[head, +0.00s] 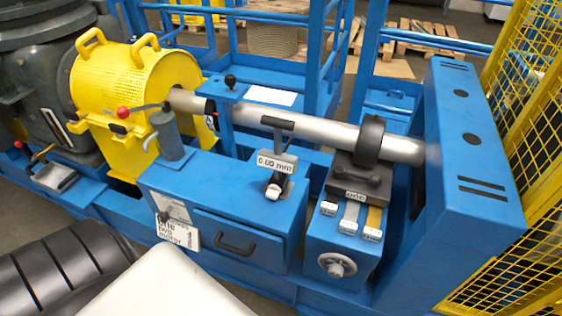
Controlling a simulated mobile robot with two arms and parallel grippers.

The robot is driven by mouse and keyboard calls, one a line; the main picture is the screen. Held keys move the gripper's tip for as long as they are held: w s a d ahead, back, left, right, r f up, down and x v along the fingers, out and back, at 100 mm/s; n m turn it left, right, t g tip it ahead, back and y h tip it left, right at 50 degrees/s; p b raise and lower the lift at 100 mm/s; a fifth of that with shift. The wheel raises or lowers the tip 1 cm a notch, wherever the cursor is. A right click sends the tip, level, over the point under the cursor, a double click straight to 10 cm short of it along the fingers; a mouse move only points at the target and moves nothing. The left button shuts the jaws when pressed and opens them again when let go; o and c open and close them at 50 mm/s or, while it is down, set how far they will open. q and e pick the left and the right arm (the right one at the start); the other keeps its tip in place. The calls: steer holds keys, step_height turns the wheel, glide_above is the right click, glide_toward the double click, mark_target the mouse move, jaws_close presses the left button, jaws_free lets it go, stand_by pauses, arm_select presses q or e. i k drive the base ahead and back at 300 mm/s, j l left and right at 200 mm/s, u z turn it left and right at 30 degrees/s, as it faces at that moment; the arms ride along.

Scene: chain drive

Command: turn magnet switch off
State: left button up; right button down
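A small gauge display (277,162) reading 0.00 mm stands on top of the blue cabinet, under the grey shaft (300,127). Just below the display is a small base with a pale knob (272,191). It looks like a magnetic stand, but the picture is too small to tell its switch position. A thin dark arm (278,123) reaches from the display up to the shaft. Neither of my grippers is in view, and nothing is seen touching the stand.
The blue cabinet has a drawer with a black handle (235,244). A yellow guard (130,85) and red-knobbed lever (123,112) are at left. Yellow mesh (530,90) bounds the right.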

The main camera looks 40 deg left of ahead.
mark_target(273, 192)
steer(key=u, duration=1.25)
steer(key=i+j+z, duration=0.1)
steer(key=i+j, duration=0.05)
steer(key=j, duration=0.05)
